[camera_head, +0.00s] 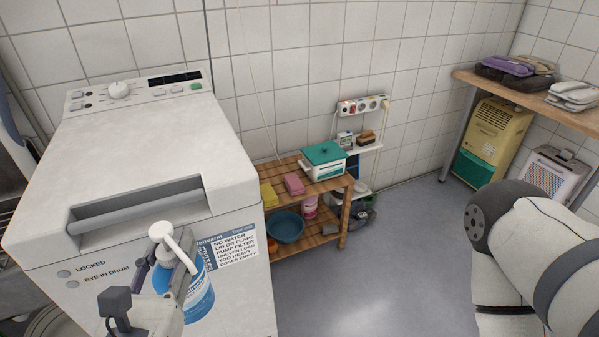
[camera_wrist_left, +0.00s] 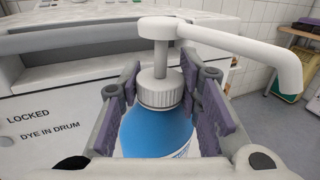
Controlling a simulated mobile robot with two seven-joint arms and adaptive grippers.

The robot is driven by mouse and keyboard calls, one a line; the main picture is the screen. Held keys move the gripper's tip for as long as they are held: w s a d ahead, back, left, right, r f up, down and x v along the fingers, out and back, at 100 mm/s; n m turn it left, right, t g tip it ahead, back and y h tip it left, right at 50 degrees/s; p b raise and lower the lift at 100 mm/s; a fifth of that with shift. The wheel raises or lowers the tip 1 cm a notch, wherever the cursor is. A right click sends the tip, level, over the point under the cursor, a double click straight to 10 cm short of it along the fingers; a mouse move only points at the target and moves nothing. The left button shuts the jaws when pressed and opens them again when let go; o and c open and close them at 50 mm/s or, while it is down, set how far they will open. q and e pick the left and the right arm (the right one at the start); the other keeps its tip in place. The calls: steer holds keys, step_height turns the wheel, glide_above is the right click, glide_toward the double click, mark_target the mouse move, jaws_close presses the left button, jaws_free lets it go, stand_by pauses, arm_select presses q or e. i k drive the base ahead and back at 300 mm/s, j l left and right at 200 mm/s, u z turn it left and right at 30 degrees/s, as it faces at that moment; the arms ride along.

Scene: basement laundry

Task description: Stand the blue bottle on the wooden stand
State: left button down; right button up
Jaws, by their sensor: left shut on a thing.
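The blue bottle (camera_head: 199,294) has a white pump head and a white collar. My left gripper (camera_head: 166,268) is shut on it and holds it roughly upright in front of the white washing machine. In the left wrist view the purple-padded fingers (camera_wrist_left: 161,92) sit on both sides of the bottle (camera_wrist_left: 155,134), just below its collar. The bottle's lower part is hidden there. The wooden stand (camera_head: 327,189) is a low slatted two-level shelf against the tiled wall, right of the machine. My right arm shows at the right edge; its gripper is out of view.
On the stand's top are a yellow sponge (camera_head: 268,195), a pink block (camera_head: 294,184) and a green-lidded white box (camera_head: 323,163). Bare slats show near its front right. A blue bowl (camera_head: 286,228) sits below. The washing machine (camera_head: 150,150) fills the left. Floor is clear centre-right.

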mark_target(271, 171)
steer(key=i+l, duration=0.1)
steer(key=l, duration=0.25)
steer(key=i+l+u, duration=0.15)
steer(key=l, duration=0.55)
steer(key=i+l+u, duration=0.1)
steer(key=l, duration=0.2)
steer(key=i+l, duration=0.2)
steer(key=l, duration=0.15)
steer(key=i+l+u, duration=0.15)
steer(key=l, duration=0.2)
steer(key=i+l+u, duration=0.15)
steer(key=i+l, duration=0.25)
steer(key=i+l+u, duration=0.15)
steer(key=i+l, duration=0.2)
steer(key=l, duration=0.15)
steer(key=i+l+u, duration=0.2)
steer(key=i+l, duration=0.35)
steer(key=i, duration=0.05)
